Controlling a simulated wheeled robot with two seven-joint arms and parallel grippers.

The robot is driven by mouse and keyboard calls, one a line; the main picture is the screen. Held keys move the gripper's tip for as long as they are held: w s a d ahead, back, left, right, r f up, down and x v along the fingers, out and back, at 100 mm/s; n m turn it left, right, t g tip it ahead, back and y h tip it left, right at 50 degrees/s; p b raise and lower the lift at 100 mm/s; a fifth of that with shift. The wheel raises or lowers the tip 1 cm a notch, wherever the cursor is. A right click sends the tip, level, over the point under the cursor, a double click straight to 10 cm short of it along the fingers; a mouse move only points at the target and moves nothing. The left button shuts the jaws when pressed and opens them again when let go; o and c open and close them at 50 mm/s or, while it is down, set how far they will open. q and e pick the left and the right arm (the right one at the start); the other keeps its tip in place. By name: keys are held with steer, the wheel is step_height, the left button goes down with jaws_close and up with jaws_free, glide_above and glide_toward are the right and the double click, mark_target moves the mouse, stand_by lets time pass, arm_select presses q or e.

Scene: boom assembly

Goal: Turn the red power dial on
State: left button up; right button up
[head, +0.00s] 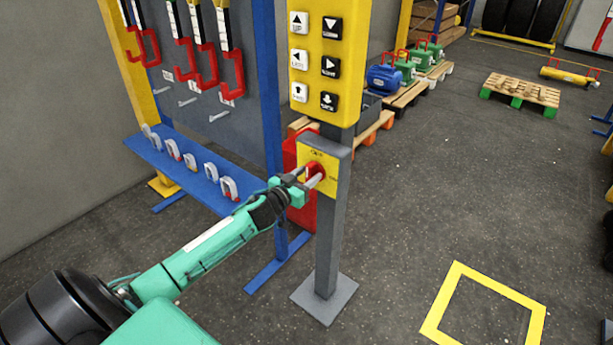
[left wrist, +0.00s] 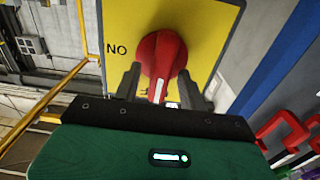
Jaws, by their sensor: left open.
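The red power dial (head: 314,168) sits on a yellow plate (head: 333,162) on the grey post, below a yellow button box. In the left wrist view the dial (left wrist: 163,50) is large, with its white mark pointing down in the picture. "NO" letters show on the yellow plate (left wrist: 208,25) at left, apparently "ON" upside down. A second label by the white mark is mostly hidden. My left gripper (head: 309,180) is at the dial with its jaws open. Its dark fingers (left wrist: 157,78) stand on either side of the dial; I cannot tell whether they touch it. My right gripper is not in view.
The yellow box with arrow buttons (head: 318,50) is above the dial. Pallets (head: 520,90) lie behind. Floor right of the post is open, with a yellow square outline (head: 437,312).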

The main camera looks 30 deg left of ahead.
arm_select(q)
jaws_close()
